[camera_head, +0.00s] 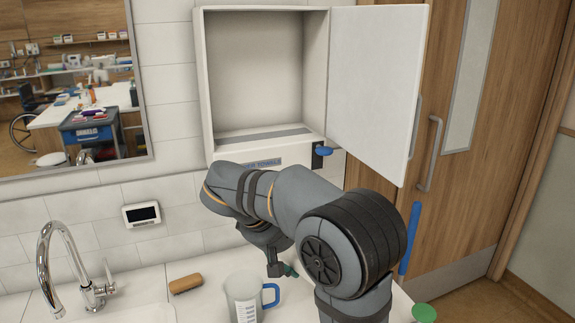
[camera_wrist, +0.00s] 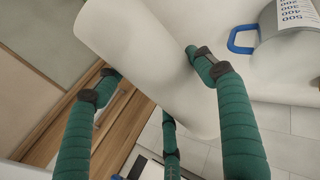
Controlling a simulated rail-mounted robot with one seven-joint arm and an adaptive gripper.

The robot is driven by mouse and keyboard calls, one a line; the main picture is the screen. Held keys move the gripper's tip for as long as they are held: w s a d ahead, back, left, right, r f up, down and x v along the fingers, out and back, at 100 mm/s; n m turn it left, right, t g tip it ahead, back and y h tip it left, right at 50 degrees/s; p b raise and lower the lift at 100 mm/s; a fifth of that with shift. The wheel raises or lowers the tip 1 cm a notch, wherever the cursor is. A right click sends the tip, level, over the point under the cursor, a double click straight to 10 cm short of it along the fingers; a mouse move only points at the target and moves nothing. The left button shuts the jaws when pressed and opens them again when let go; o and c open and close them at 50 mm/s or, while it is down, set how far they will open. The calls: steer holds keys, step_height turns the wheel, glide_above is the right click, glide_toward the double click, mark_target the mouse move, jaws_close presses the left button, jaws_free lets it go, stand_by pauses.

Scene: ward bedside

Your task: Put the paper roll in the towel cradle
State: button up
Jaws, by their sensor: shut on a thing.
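The open white wall cabinet (camera_head: 204,85), with a paper-towel label on its lower front, stands above the counter in the head view. Its inside looks empty. A grey strip (camera_head: 262,136) runs along its floor; I cannot tell whether this is the towel cradle. My gripper (camera_wrist: 155,80) has green fingers shut around the white paper roll (camera_wrist: 140,50) in the wrist view. In the head view, only a small part of my gripper (camera_head: 284,268) shows, below the cabinet and low over the counter. My arm hides the roll there.
The cabinet door (camera_head: 380,85) is swung open to the right. On the counter (camera_head: 205,298) stand a measuring jug (camera_head: 243,295) with a blue handle, close to my gripper, and a brown brush (camera_head: 186,284). A tap (camera_head: 75,270) stands at left.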

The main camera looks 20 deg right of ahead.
steer(key=w+r+n+t+y+b, duration=0.1)
steer(key=w+r+n+t+y, duration=0.2)
steer(key=w+r+n+t, duration=0.75)
step_height(320, 180, up, 17)
steer(key=a+n+t+y, duration=0.1)
steer(key=n+t+y, duration=0.25)
steer(key=y, duration=0.25)
steer(key=w+p, duration=0.3)
steer(key=w, duration=0.1)
steer(key=w+a+p, duration=0.1)
steer(key=w+p, duration=0.3)
steer(key=w, duration=0.1)
steer(key=w+a+p, duration=0.1)
steer(key=w+p, duration=0.2)
steer(key=w, duration=0.2)
steer(key=shift+f, duration=0.3)
steer(key=shift+w+a+f+b, duration=0.1)
steer(key=shift+w+f+b, duration=0.45)
steer(key=shift+w+f, duration=0.2)
steer(key=shift+w+a+f+b, duration=0.1)
steer(key=shift+w+f+b, duration=0.45)
steer(key=shift+w+f, duration=0.3)
steer(key=shift+w+r, duration=0.1)
